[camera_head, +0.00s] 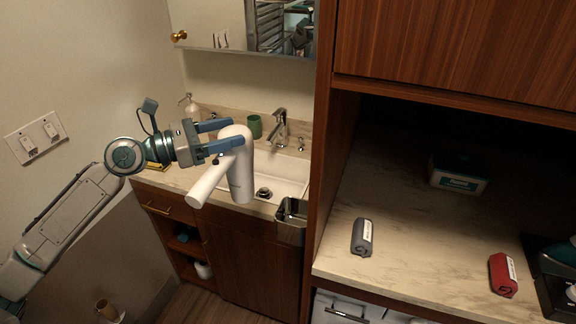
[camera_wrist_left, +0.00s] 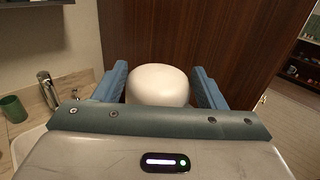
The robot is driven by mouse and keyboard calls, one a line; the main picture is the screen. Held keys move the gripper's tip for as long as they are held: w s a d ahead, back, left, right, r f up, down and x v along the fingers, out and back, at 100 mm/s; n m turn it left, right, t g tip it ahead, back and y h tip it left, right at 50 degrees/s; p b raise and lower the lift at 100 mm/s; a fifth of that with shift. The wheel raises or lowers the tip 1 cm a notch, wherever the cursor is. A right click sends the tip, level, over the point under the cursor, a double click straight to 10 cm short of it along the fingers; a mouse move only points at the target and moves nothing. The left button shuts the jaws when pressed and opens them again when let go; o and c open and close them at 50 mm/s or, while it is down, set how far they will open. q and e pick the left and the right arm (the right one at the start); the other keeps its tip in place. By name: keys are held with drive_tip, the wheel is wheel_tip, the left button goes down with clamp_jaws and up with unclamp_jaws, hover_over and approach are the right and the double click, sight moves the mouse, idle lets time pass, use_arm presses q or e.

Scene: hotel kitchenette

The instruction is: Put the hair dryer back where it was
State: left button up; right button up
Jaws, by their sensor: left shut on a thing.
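The white hair dryer (camera_head: 241,180) is in my left gripper (camera_head: 222,140), held in the air in front of the sink in the head view. Its nozzle points down and one white tube slants down to the left. The blue fingers are on either side of its upper part. In the left wrist view the rounded white end of the hair dryer (camera_wrist_left: 158,86) sits between the two blue fingers of the left gripper (camera_wrist_left: 160,88). My right gripper is not in view.
The sink (camera_head: 285,172) with a tap (camera_head: 279,128) is behind the dryer. A green cup (camera_head: 254,126) and soap bottle (camera_head: 189,107) stand at the back. A wooden cabinet wall is to the right, with a counter (camera_head: 420,240) bearing a grey roll (camera_head: 362,237) and a red roll (camera_head: 503,275).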

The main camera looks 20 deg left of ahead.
use_arm(q)
drive_tip(key=d+p, duration=0.6)
drive_tip(key=d, duration=0.8)
wheel_tip(320, 180, down, 7)
drive_tip(key=shift+s+p, duration=0.25)
drive_tip(key=shift+p, duration=0.2)
drive_tip(key=shift+a, duration=0.15)
drive_tip(key=o, duration=1.7)
drive_tip(key=shift+f, duration=0.1)
drive_tip(key=shift+b+v, duration=2.3)
drive_tip(key=shift+v, duration=3.65)
